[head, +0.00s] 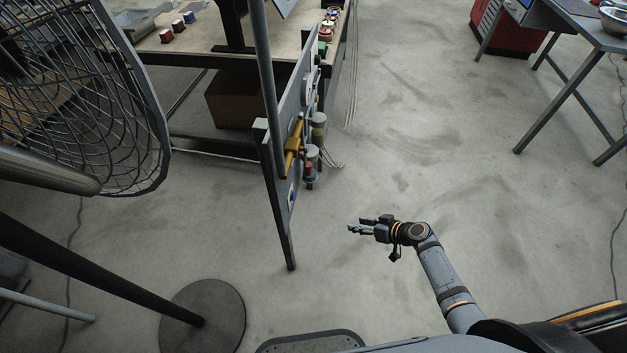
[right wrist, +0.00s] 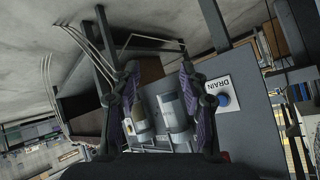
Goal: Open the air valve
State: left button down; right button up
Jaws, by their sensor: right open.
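An upright grey panel (head: 281,180) carries a yellow valve-like fitting (head: 293,148) and two grey cylindrical units (head: 312,155) on its right side. I cannot tell for sure which part is the air valve. My right gripper (head: 358,224) is open and empty over the floor, to the right of the panel and apart from it, pointing left. In the right wrist view its purple-padded fingers (right wrist: 158,75) frame the cylindrical units (right wrist: 172,112), which stand beyond them. My left gripper is not in view.
A large wire-caged fan (head: 150,150) and its round base (head: 205,315) stand at the left. A workbench (head: 190,50) is behind the panel. Another table (head: 585,25) and a red cabinet (head: 483,28) are at the far right. The floor between is clear.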

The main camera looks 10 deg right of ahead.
jog(key=w+a+r+n+t+y+b, duration=0.1)
jog(key=w+a+r+n+y+b, duration=0.2)
jog(key=r, duration=0.5)
jog(key=n+y, duration=0.5)
jog(key=y, duration=0.1)
send_near(307, 165)
jog(key=x, duration=0.3)
jog(key=p+x, duration=0.1)
jog(key=x, duration=0.2)
jog(key=w+f+x, duration=0.1)
jog(key=x, duration=0.3)
jog(key=shift+d+p, duration=0.1)
jog(key=shift+p, duration=0.2)
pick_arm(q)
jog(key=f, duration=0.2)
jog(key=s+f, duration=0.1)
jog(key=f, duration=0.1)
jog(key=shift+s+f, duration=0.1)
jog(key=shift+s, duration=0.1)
pick_arm(e)
grip_shut()
